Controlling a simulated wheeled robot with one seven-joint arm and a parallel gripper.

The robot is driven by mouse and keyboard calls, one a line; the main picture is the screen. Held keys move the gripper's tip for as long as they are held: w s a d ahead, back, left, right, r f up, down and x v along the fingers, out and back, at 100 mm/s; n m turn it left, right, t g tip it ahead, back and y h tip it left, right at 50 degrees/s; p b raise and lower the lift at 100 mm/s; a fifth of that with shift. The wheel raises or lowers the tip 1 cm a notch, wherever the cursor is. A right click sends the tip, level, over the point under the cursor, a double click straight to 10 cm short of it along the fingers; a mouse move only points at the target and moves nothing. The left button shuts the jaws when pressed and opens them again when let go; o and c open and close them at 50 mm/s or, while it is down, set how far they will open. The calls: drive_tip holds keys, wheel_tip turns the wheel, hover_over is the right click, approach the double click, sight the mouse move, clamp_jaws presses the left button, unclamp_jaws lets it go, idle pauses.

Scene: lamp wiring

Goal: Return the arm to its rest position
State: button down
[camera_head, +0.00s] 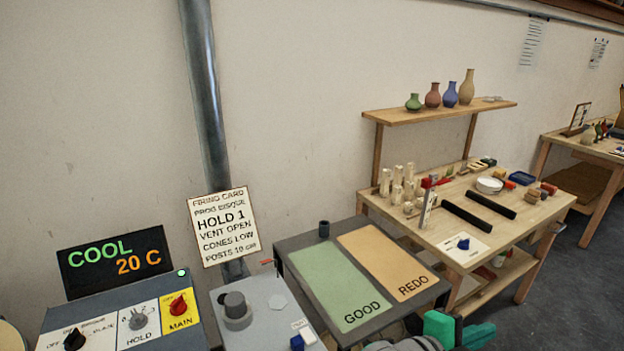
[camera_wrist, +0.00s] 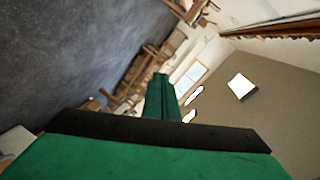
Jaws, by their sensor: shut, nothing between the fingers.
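My gripper (camera_head: 482,334) shows as green parts at the bottom edge of the head view, right of the grey table with the GOOD and REDO panels. Part of my arm shows beside it, cut off by the frame. In the wrist view the green fingers of my gripper (camera_wrist: 160,84) are together, with nothing between them. That view is tilted and looks out over the dark floor (camera_wrist: 85,65) and the room, with no object close to the fingertips.
The grey table (camera_head: 300,241) holds a green GOOD panel (camera_head: 338,285) and a tan REDO panel (camera_head: 388,262). A control box (camera_head: 190,338) reads COOL 20 C on its display (camera_head: 115,262). A wooden workbench (camera_head: 450,235) with small parts stands right, below a shelf (camera_head: 440,111) of vases.

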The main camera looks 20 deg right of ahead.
drive_tip(key=w+a+r+n+t+h, duration=0.2)
drive_tip(key=w+a+n+t, duration=0.4)
drive_tip(key=w+n+t, duration=0.5)
drive_tip(key=a+f+n+t+y, duration=0.6)
drive_tip(key=a+f+n, duration=0.4)
drive_tip(key=a+n, duration=0.4)
drive_tip(key=s+a+f+n+y, duration=0.35)
drive_tip(key=s+a+f, duration=0.2)
drive_tip(key=a, duration=0.25)
drive_tip(key=s+a+f+n+y, duration=0.2)
drive_tip(key=s+a+f+y, duration=0.25)
drive_tip(key=a+f, duration=0.2)
drive_tip(key=s+a+f+g+y, duration=0.1)
drive_tip(key=s+a+f+y, duration=0.1)
drive_tip(key=s+a, duration=1)
drive_tip(key=shift+s+a+g+y, duration=0.35)
drive_tip(key=shift+s+y, duration=0.25)
drive_tip(key=shift+s, duration=0.15)
